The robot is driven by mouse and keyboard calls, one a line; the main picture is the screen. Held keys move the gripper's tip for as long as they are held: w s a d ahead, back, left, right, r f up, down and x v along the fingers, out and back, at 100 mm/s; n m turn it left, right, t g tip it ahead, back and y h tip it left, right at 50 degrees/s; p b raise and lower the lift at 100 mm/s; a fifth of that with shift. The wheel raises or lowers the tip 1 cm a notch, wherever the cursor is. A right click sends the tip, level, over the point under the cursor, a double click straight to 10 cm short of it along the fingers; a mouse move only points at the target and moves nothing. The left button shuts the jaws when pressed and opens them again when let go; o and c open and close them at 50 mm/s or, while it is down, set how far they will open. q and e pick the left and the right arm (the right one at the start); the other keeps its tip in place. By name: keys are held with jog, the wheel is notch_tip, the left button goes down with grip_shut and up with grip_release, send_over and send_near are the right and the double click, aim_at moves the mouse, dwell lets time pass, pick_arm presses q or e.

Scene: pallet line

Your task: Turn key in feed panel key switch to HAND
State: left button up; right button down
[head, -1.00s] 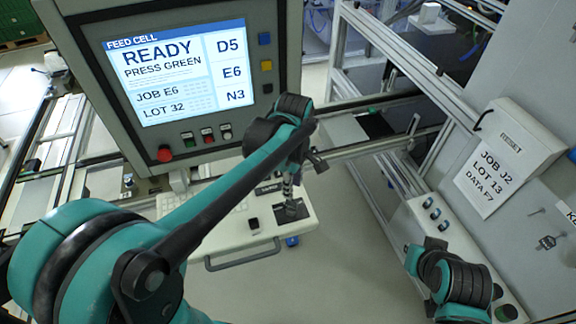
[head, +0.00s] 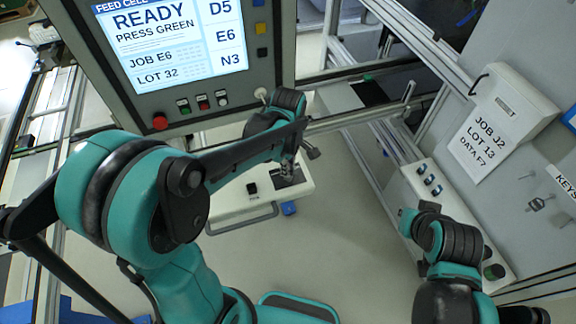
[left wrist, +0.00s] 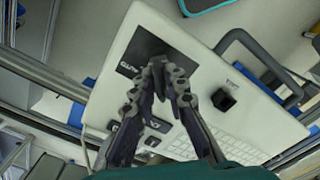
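The feed panel (head: 80,50) is the grey box with the lit screen at the upper left of the head view. A small pale round part (head: 261,93) sits at its lower right, beside my arm; I cannot tell whether it is the key switch, and no key shows in it.
The white shelf (head: 225,222) with a keyboard and a small black block (left wrist: 224,98) lies below the panel. A switch box (head: 412,175) stands at the right. Keys (head: 536,204) hang on the grey wall beside a document box (head: 520,105). The floor between is clear.

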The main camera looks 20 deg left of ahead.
pick_arm(q)
jog(key=shift+w, duration=0.1)
grip_shut()
jog(key=shift+n, duration=0.5)
jog(key=n+b, duration=0.1)
jog(key=n, duration=0.5)
jog(key=shift+n, duration=0.3)
jog(key=shift+n+b, duration=0.35)
jog(key=shift+n, duration=0.85)
